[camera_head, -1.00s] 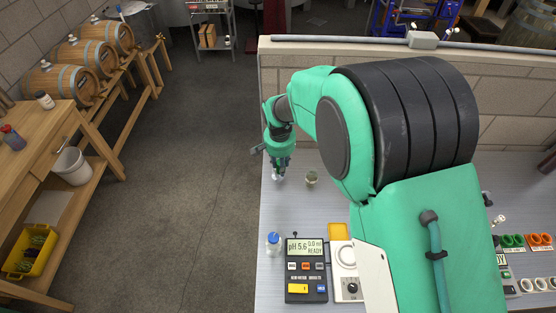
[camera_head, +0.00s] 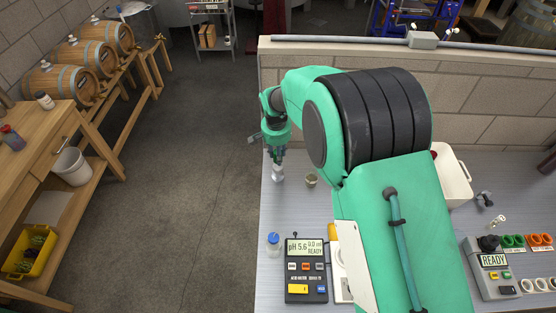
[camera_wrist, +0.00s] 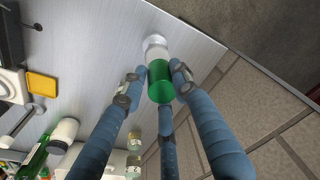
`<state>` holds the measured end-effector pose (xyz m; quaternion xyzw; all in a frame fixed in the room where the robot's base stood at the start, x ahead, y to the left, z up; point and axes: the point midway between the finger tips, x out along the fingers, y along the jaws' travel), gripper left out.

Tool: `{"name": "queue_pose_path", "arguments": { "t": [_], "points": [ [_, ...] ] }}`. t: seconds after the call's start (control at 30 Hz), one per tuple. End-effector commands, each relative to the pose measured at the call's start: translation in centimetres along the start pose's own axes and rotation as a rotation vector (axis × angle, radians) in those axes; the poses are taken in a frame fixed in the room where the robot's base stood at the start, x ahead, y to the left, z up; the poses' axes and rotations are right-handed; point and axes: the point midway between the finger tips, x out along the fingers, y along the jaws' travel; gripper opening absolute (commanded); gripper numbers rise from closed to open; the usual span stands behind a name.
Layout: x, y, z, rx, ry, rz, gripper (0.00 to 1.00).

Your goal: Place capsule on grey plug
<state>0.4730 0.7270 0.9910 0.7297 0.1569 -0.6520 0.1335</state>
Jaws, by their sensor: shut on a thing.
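My gripper (camera_head: 277,155) is over the left end of the bench, pointing down. In the wrist view my gripper (camera_wrist: 158,85) has its fingers closed around a cylindrical capsule (camera_wrist: 160,82), green at the near end and pale further along. A silvery-grey round piece (camera_wrist: 153,43) shows at the far end; I cannot tell whether it is part of the capsule or the grey plug beneath it. In the head view a pale piece (camera_head: 278,174) shows below the fingertips, close to the bench top; contact is unclear. I cannot pick out the grey plug with certainty elsewhere.
A small cup (camera_head: 311,180) stands just right of the gripper. A blue-capped bottle (camera_head: 273,244) and a pH meter (camera_head: 306,270) are nearer on the bench (camera_head: 285,210). A white bin (camera_head: 455,178) is behind my arm. A block wall (camera_head: 470,95) borders the bench.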

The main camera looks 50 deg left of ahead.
Motion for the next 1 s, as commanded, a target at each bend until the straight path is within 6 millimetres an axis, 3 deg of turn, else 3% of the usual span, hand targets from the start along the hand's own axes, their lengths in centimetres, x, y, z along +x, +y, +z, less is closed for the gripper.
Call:
{"name": "queue_pose_path", "arguments": {
  "t": [0.27, 0.73, 0.83, 1.0],
  "points": [
    [2.8, 0.1, 0.4, 0.0, -0.001, 0.001, 0.22],
    [3.3, 0.1, 0.4, 0.0, -0.001, 0.001, 0.22],
    [3.3, 0.1, 0.4, 0.0, -0.001, 0.001, 0.46],
    [3.2, 0.1, 0.4, 0.0, -0.001, 0.001, 0.48]
  ]
}}
